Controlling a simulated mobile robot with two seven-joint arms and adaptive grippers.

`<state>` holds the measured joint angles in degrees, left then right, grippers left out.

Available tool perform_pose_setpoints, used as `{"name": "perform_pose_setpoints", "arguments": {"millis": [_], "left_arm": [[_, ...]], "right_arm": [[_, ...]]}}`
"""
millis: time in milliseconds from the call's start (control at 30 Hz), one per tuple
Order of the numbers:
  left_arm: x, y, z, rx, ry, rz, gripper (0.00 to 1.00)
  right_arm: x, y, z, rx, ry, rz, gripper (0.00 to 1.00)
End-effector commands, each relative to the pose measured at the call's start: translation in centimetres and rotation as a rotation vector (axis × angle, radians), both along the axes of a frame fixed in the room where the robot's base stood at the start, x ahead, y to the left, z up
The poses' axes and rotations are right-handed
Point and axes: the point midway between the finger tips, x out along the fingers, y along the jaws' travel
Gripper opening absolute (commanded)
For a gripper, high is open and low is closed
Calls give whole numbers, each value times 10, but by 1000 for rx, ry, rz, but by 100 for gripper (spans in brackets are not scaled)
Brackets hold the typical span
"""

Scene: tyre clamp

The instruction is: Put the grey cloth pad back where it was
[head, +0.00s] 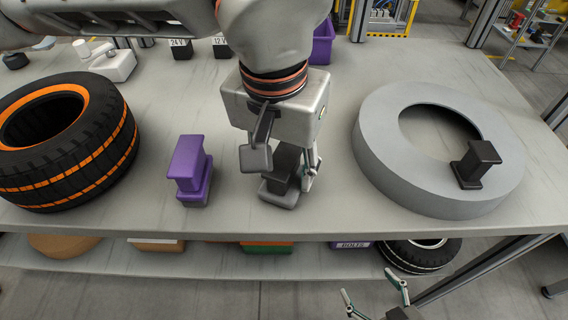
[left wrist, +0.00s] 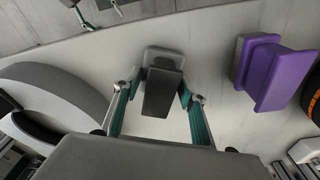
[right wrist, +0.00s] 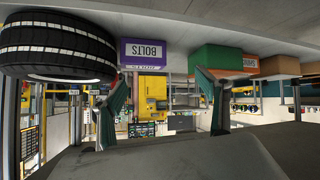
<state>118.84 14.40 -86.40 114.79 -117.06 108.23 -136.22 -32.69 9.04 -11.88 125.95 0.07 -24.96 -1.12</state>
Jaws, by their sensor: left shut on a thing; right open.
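The grey pad (head: 279,196) has a pale grey base and a darker block-shaped grip; it is at the middle of the table near the front edge. It also shows in the left wrist view (left wrist: 164,58). My left gripper (head: 283,163) points down and is shut on the pad's dark grip, a finger on each side (left wrist: 160,93). The pad is upright; whether its base touches the table I cannot tell. My right gripper (head: 368,283) is open and empty, low in front of the table; its fingers also show in the right wrist view (right wrist: 162,85).
A purple block-shaped pad (head: 190,170) stands to the left, beside an orange-striped tyre (head: 66,140). A large grey ring (head: 385,165) lies to the right, with a black block (head: 475,164) on it. A lower shelf holds bins and a tyre (head: 420,255). Table between pads is clear.

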Motion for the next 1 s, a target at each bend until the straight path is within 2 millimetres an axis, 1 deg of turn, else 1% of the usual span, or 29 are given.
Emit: {"name": "perform_pose_setpoints", "arguments": {"millis": [167,200,233,267,567,667,767,1000], "left_arm": [[0,0,-3,0,0,-1,17],[0,0,-3,0,0,0,49],[0,0,-3,0,0,0,57],[0,0,-3,0,0,0,58],[0,0,-2,0,0,0,58],[0,0,3,0,-1,1,58],[-1,1,16,0,-5,1,58],[-7,3,66,0,-11,2,58]], "right_arm": [[1,0,-1,0,0,-1,75],[1,0,-1,0,0,-1,75],[1,0,-1,0,0,-1,75],[1,0,-1,0,0,-1,75],[0,-1,-2,-1,2,-1,75],[-1,-1,-2,-1,2,-1,75],[0,-1,2,-2,-1,-1,75],[-2,-5,3,-10,4,-6,75]]}}
